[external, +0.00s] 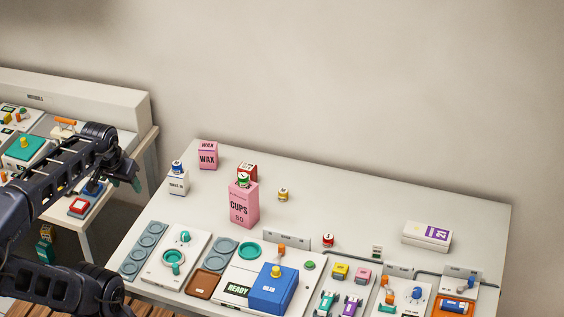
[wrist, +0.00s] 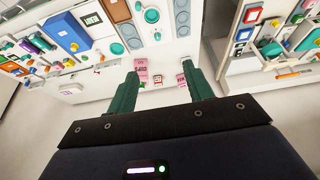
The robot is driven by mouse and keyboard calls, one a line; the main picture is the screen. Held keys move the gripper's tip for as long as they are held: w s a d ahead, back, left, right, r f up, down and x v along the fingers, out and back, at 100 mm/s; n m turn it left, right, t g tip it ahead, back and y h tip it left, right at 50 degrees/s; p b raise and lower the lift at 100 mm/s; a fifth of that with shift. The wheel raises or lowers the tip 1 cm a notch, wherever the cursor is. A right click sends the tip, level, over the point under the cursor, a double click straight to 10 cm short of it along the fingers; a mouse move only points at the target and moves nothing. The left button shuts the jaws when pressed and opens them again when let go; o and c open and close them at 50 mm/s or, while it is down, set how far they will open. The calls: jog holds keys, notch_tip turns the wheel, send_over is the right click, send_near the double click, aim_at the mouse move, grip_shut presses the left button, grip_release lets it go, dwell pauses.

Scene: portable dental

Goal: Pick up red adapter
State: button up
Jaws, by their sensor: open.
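No part is clearly marked as an adapter. A small red item (external: 328,240) with a pale label stands on the white table, right of the pink cups box, and may be the red adapter. A red box (external: 247,171) stands partly hidden behind the cups box. My gripper (external: 128,178) is at the left, in the air beside the table's left end and away from both red things. In the wrist view its green fingers (wrist: 160,88) are spread apart with nothing held between them. The pink boxes (wrist: 141,72) show small and distant beyond the fingertips.
The pink cups box (external: 244,206), wax box (external: 208,156) and a small yellow item (external: 283,195) stand on the table (external: 350,205). A blue box (external: 272,290), trays and small parts crowd its front edge. A second bench (external: 140,146) is at the left.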

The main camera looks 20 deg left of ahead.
jog(key=shift+o, duration=0.6)
jog(key=w+d+m+g, duration=0.1)
jog(key=w+d+m, duration=0.45)
jog(key=w, duration=0.75)
jog(key=m+g+h, duration=0.4)
jog(key=m+h, duration=0.1)
jog(key=m, duration=0.8)
send_over(328, 236)
jog(key=a, duration=0.4)
notch_tip(328, 236, down, 29)
jog(key=shift+y, duration=0.3)
jog(key=x, duration=1)
jog(key=shift+w+d+f, duration=0.1)
jog(key=shift+d+f, duration=0.15)
jog(key=shift+f, duration=0.1)
jog(key=c, duration=1.1)
